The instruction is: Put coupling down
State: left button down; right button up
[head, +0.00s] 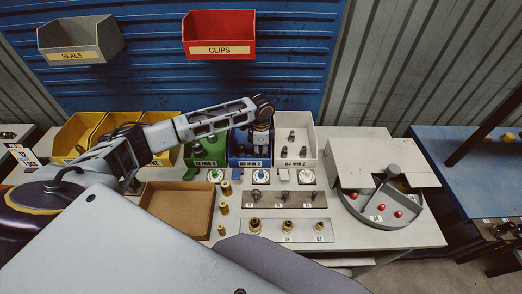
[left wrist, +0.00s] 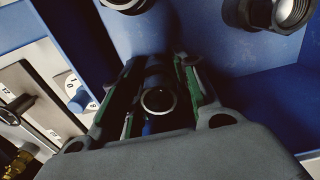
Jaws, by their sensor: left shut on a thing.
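My left gripper (head: 261,143) points down over the blue bin (head: 250,162) at the middle of the bench. In the left wrist view its fingers (left wrist: 157,105) are shut on a dark coupling (left wrist: 158,101), whose round open end faces the camera. The coupling is low inside the blue bin; whether it touches the bin floor I cannot tell. Other dark couplings (left wrist: 265,12) lie in the same bin at the top of the wrist view. In the head view the gripper hides the held coupling. My right gripper is not in view.
A green bin (head: 206,151) stands left of the blue one and a white bin (head: 296,156) right of it, both holding fittings. In front are small gauges and a board (head: 290,230) with brass fittings. A brown tray (head: 176,207) is empty. A round sorter (head: 381,207) stands right.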

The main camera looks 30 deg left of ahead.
pick_arm(q)
jog(key=shift+f, duration=0.1)
dwell(0.3)
jog(key=c, duration=1.1)
grip_release()
jog(key=shift+f, duration=0.1)
jog(key=shift+w, duration=0.1)
notch_tip(320, 180, up, 12)
jog(key=shift+r+b, duration=0.15)
jog(key=shift+b, duration=0.55)
